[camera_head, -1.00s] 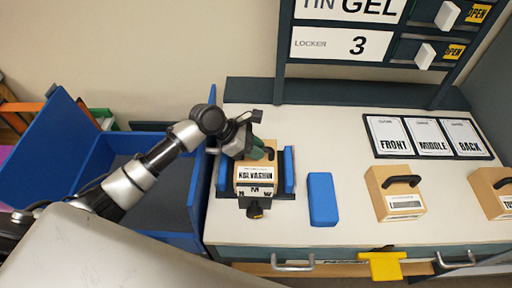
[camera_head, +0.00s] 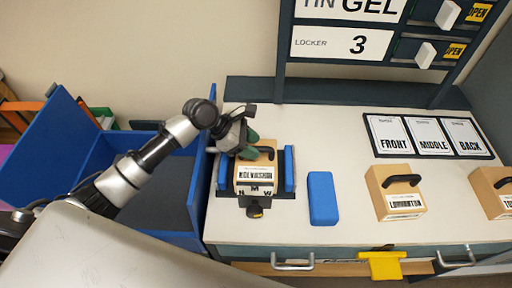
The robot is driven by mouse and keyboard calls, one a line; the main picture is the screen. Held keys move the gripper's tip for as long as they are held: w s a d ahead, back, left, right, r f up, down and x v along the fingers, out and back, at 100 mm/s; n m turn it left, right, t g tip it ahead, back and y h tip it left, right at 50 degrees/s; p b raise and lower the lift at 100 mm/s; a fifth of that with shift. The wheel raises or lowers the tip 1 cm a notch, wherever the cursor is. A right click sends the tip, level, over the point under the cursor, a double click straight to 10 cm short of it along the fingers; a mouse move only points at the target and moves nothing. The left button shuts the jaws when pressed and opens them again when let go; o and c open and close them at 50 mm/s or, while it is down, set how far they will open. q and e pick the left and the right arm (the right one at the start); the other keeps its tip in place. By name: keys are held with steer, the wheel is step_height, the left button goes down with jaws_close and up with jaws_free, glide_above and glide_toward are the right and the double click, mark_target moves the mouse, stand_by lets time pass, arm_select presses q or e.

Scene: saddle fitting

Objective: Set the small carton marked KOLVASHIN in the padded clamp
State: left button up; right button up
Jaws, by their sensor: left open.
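The small carton marked KOLVASHIN (camera_head: 256,176) sits upright in the padded clamp (camera_head: 290,182), between its two blue pads. A black handle shows on the carton's top. A black knob (camera_head: 254,210) and a plate with letters, M and W among them, show at the clamp's front. My left gripper (camera_head: 250,142) is open at the carton's upper left rear, beside its handle. Whether its fingers touch the carton cannot be told. My right gripper is not in view.
A loose blue block (camera_head: 322,198) lies right of the clamp. A carton marked LOMBARTIN (camera_head: 396,192) and another carton (camera_head: 493,190) stand farther right. A blue bin (camera_head: 150,200) is at left. A board with FRONT, MIDDLE and BACK cards (camera_head: 428,136) lies behind.

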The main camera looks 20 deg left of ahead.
arm_select(q)
steer(key=v, duration=1)
stand_by(1.8)
